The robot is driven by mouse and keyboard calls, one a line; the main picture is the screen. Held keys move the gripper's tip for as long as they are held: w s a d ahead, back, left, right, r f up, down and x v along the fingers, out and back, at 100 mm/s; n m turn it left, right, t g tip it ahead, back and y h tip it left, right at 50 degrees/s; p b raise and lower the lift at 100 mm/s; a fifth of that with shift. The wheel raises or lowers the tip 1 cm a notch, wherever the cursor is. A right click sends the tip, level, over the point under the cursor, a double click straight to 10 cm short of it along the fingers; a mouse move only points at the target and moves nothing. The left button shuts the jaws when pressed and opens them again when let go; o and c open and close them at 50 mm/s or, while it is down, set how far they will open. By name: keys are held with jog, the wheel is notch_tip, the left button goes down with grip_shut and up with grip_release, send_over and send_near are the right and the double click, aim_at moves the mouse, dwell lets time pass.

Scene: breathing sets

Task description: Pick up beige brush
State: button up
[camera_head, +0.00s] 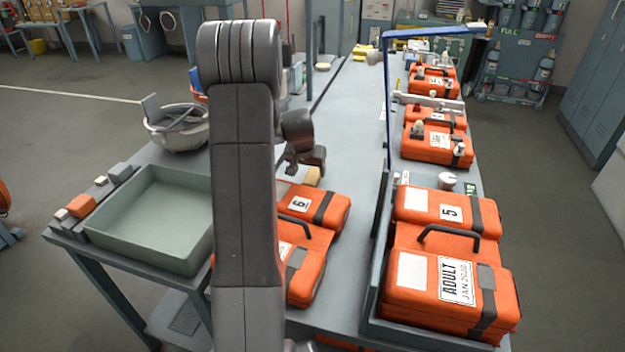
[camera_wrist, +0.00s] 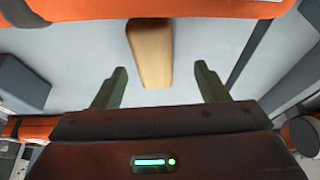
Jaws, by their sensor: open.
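The beige brush (camera_wrist: 150,52) shows in the wrist view as a plain tan block on the grey bench top. It lies beyond my fingertips, roughly between their lines, a little left of centre. My gripper (camera_wrist: 160,78) is open, with two dark green fingers spread apart and nothing between them. In the head view my gripper (camera_head: 306,162) hangs over the bench, and a small part of the beige brush (camera_head: 313,176) shows just under it. The rest of the brush is hidden there behind my gripper and an orange case.
Orange case 6 (camera_head: 314,204) lies close in front of the brush. A raised-edge tray with orange case 5 (camera_head: 447,211) stands to the right. A green-grey bin (camera_head: 150,215) and a bowl (camera_head: 177,132) are on the left. Bare bench (camera_head: 350,130) shows right of my gripper.

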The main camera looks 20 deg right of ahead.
aim_at(313, 174)
jog(key=x, duration=0.1)
jog(key=p+x, duration=0.1)
jog(key=x, duration=0.2)
jog(key=shift+s+d, duration=0.3)
jog(key=shift+w+d+f, duration=0.1)
jog(key=shift+w+f, duration=0.1)
jog(key=shift+f, duration=0.35)
jog(key=shift+f, duration=0.15)
jog(key=shift+c, duration=0.2)
jog(key=c, duration=1.2)
jog(key=shift+o, duration=0.2)
jog(key=shift+r, duration=0.5)
notch_tip(313, 174, up, 9)
jog(key=shift+r+b, duration=0.2)
jog(key=shift+b, duration=0.3)
